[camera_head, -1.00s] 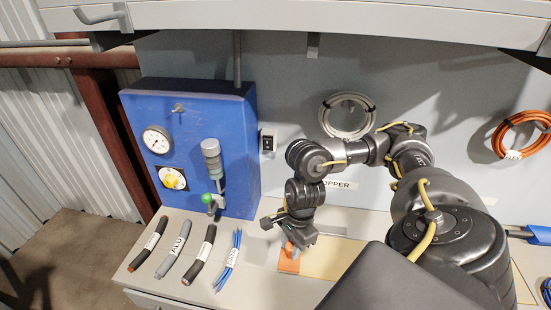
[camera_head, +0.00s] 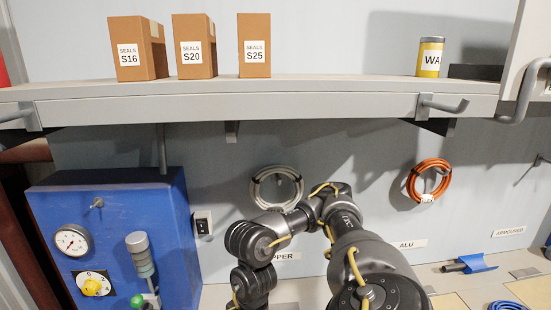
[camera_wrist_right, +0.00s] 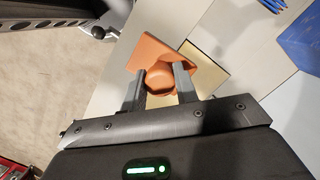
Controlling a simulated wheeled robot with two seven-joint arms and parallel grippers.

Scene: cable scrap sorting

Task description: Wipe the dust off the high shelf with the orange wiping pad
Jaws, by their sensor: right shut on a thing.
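The high shelf (camera_head: 330,98) runs across the head view, grey, with the boxes standing on its left half. No dust can be made out on it from here. The orange wiping pad (camera_wrist_right: 150,52) is in the right wrist view, over the workbench, with a rounded grip on top. My right gripper (camera_wrist_right: 159,77) is shut on that grip, one finger on each side. Whether the pad touches the bench I cannot tell. In the head view my right arm reaches down below the shelf and its gripper is out of the frame. My left gripper is not in view.
Seal boxes S16 (camera_head: 137,48), S20 (camera_head: 194,46) and S25 (camera_head: 254,46) stand on the shelf. A yellow can (camera_head: 430,57) stands right of them; the shelf between is clear. Hooks (camera_head: 442,105) stick out from its front edge. A blue panel (camera_head: 112,235) is below left.

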